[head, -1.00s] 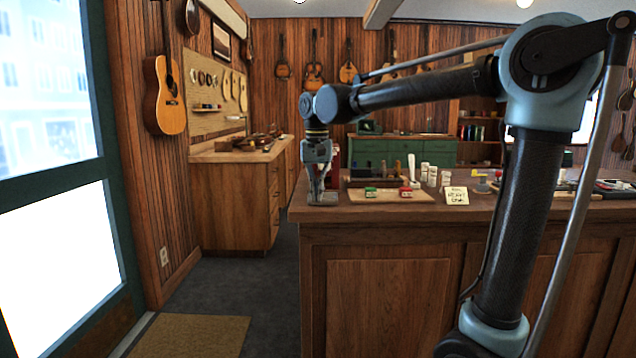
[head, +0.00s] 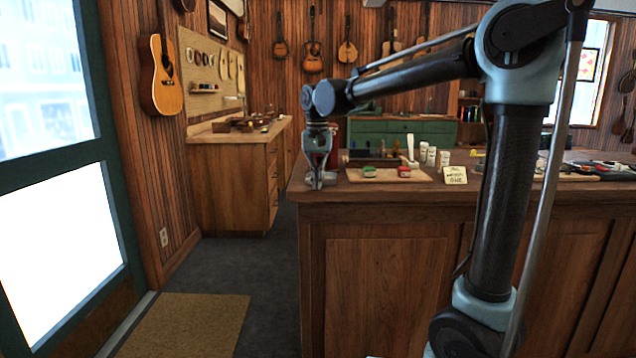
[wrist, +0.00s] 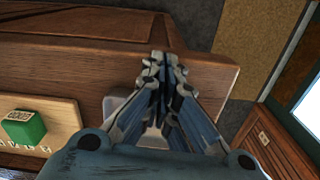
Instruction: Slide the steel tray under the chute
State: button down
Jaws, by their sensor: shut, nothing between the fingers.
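My gripper (head: 315,184) points down at the left end of the wooden counter, fingers closed with nothing between them. In the wrist view the closed fingertips (wrist: 163,62) are over the counter top near its edge. A small grey metal piece, likely the steel tray (head: 329,178), lies on the counter right beside the fingers. It is partly hidden behind them and also shows left of the fingers in the wrist view (wrist: 114,103). Whether they touch is unclear. A dark red upright object (head: 333,147) stands behind my gripper, mostly hidden; I cannot tell whether it holds the chute.
A light board (head: 386,175) with a green block (head: 369,171) and a red block (head: 404,171) lies to the right. White bottles (head: 431,157) and a handwritten card (head: 455,174) stand beyond it. The floor left of the counter is open, with a brown mat (head: 190,325).

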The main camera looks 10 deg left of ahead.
jog(key=w, duration=0.6)
jog(key=shift+w+a, duration=0.25)
jog(key=shift+w, duration=0.05)
jog(key=shift+s, duration=0.15)
jog(key=shift+s, duration=0.3)
jog(key=s, duration=0.1)
jog(key=s+r, duration=0.1)
jog(key=s, duration=0.1)
jog(key=shift+s, duration=0.2)
notch_tip(320, 180, up, 8)
jog(key=r, duration=0.1)
jog(key=s+d+f, duration=0.2)
jog(key=d+f, duration=0.1)
jog(key=d, duration=0.5)
jog(key=s+d+f+t, duration=0.1)
jog(key=s+d+f, duration=0.2)
jog(key=d, duration=0.5)
jog(key=s+d+f, duration=0.2)
jog(key=d+f, duration=0.2)
jog(key=d, duration=0.3)
jog(key=s+d+f, duration=0.7)
jog(key=s+f, duration=0.1)
jog(key=f, duration=0.3)
jog(key=s+d+f+t, duration=0.1)
jog(key=s+d+f, duration=0.7)
jog(key=s+f, duration=0.1)
jog(key=shift+d+f+m, duration=0.15)
jog(key=shift+f+m, duration=0.15)
jog(key=shift+f, duration=0.55)
